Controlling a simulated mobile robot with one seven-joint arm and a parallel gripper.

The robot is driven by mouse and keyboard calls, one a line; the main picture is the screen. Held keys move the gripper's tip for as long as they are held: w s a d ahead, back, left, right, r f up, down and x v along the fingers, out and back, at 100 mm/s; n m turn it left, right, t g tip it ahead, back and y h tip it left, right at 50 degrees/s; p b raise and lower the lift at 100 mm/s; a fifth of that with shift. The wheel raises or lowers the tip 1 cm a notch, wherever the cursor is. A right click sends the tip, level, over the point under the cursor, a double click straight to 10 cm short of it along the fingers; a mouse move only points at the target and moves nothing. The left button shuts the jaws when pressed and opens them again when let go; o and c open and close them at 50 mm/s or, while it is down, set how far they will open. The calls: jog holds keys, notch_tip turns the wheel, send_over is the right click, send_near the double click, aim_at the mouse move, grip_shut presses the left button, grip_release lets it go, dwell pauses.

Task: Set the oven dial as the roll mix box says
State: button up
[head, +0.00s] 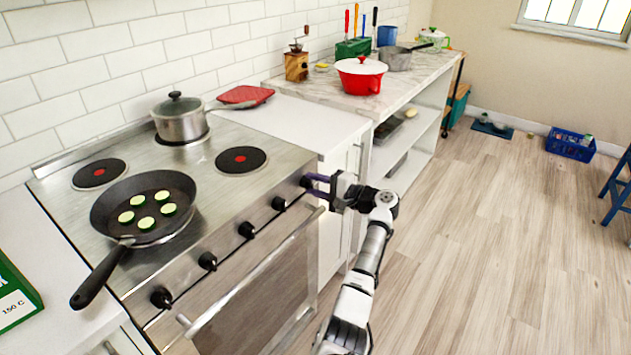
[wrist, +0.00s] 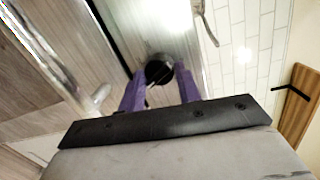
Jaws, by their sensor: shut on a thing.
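A green box (head: 14,290) with a white label reading "150 C" stands at the left edge of the head view, partly cut off. The stove front (head: 230,258) carries a row of several black knobs. My gripper (head: 312,183) is at the rightmost knob (head: 306,181). In the wrist view, my gripper's purple fingers (wrist: 160,82) are on both sides of a round black knob (wrist: 158,71), shut on it. A light line shows on the knob's face, but its setting cannot be read. The fingers partly hide the knob in the head view.
A frying pan (head: 108,215) with several green slices sits on the stove, its handle jutting over the front edge. A lidded pot (head: 181,126) stands behind. The oven door handle (head: 255,270) runs below the knobs.

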jog(key=shift+m, duration=0.6)
jog(key=o, duration=1)
jog(key=shift+c, duration=0.2)
jog(key=shift+d, duration=0.1)
jog(key=b+v, duration=0.2)
jog(key=v, duration=1.1)
jog(key=shift+s+d+b, duration=0.15)
jog(key=shift+d+b, duration=0.15)
jog(key=shift+f, duration=0.1)
